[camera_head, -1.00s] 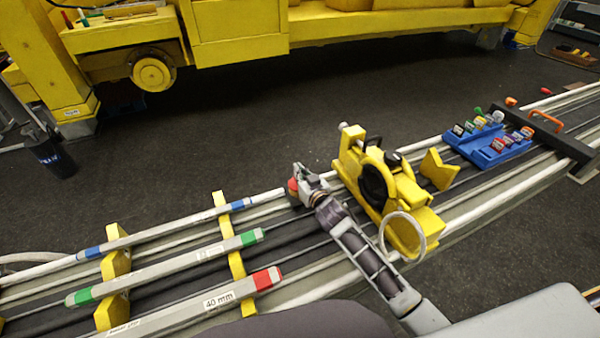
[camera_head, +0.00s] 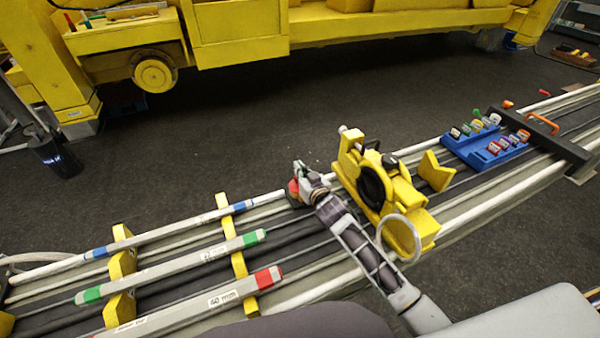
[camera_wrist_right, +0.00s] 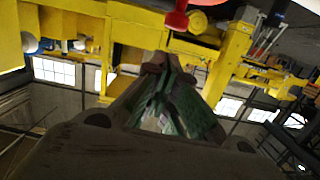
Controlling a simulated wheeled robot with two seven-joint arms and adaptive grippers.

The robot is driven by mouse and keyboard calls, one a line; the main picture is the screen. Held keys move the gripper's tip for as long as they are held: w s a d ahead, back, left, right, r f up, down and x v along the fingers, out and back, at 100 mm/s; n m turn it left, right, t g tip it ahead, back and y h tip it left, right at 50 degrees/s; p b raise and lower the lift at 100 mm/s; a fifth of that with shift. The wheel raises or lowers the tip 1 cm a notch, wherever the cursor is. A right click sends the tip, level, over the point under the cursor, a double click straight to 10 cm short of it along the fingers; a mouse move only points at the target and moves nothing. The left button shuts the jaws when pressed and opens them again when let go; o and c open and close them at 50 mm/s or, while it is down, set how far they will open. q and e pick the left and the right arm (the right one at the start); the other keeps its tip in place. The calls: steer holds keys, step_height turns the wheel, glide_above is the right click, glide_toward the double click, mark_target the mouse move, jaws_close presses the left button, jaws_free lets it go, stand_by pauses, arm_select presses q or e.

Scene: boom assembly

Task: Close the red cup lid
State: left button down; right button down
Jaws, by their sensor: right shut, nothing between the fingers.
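A small red part (camera_head: 294,187), which may be the red cup lid, shows beside the tip of my right arm on the rail bench. My right gripper (camera_head: 301,172) is at this spot, shut and empty, its arm reaching in from the lower right. I cannot tell whether it touches the red part. In the right wrist view, the shut fingers (camera_wrist_right: 164,65) converge in the middle, and a red knob-like part (camera_wrist_right: 178,18) shows just beyond them at the top. The cup and the lid's angle cannot be made out. My left gripper is not in view.
A yellow and black clamp device (camera_head: 375,185) with a pale ring stands right of my gripper. Long grey rods with blue, green and red bands (camera_head: 190,265) lie on yellow supports at left. A blue tray (camera_head: 485,152) with several coloured pieces sits farther right. Dark floor lies behind.

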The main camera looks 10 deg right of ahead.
steer(key=shift+r+p, duration=0.6)
steer(key=shift+r, duration=0.3)
steer(key=shift+s+d, duration=0.1)
steer(key=shift+s, duration=0.3)
steer(key=b+v, duration=0.2)
steer(key=v, duration=0.7)
steer(key=shift+r, duration=0.1)
steer(key=shift+s, duration=0.1)
